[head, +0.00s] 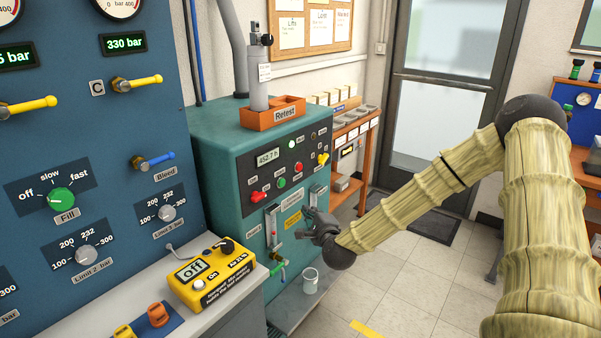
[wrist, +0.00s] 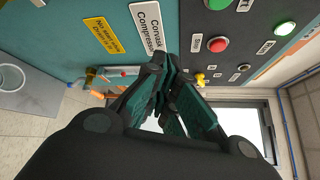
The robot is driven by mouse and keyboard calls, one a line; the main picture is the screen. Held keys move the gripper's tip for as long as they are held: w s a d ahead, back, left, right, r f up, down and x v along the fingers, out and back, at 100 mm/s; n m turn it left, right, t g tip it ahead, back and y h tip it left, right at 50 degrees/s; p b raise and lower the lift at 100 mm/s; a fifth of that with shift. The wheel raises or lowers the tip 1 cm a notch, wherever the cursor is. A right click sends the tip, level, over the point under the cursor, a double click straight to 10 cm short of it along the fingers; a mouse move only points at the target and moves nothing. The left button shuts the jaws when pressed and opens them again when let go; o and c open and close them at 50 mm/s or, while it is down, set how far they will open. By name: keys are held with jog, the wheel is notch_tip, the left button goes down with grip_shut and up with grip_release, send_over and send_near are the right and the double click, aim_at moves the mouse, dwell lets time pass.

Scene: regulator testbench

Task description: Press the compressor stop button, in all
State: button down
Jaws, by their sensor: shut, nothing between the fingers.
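The compressor (head: 215,150) is a teal cabinet with a black control panel on its upper front. The round red stop button (head: 298,167) sits right of a green button (head: 281,182) on that panel. In the wrist view the red button (wrist: 217,44) is beside a "Stop" label, with the green button (wrist: 220,4) at the top edge. My gripper (head: 308,218) is shut and empty, in front of the cabinet below the panel. In the wrist view its fingertips (wrist: 172,68) are left of and below the red button, apparently apart from it.
A red switch (head: 258,197) and a yellow switch (head: 323,158) flank the buttons. An orange "Retest" tray (head: 272,113) with a grey cylinder (head: 257,75) stands on top. A yellow box (head: 211,275) lies on the bench at left. Floor at right is open.

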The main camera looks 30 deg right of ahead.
aim_at(299, 167)
jog(key=d+r+m+t+h, duration=0.1)
jog(key=d+r+m+h, duration=0.2)
jog(key=d+r+m, duration=0.3)
jog(key=d+r, duration=0.1)
jog(key=d, duration=0.2)
jog(key=shift+w+r+h+b, duration=0.3)
jog(key=shift+w+r+h, duration=0.05)
jog(key=shift+w+h, duration=0.05)
jog(key=w+a+b, duration=0.3)
jog(key=w, duration=0.5)
jog(key=shift+a, duration=0.25)
jog(key=shift+w+b, duration=0.2)
jog(key=shift+b, duration=0.15)
dwell(0.7)
jog(key=shift+w+a, duration=0.2)
jog(key=shift+w, duration=0.1)
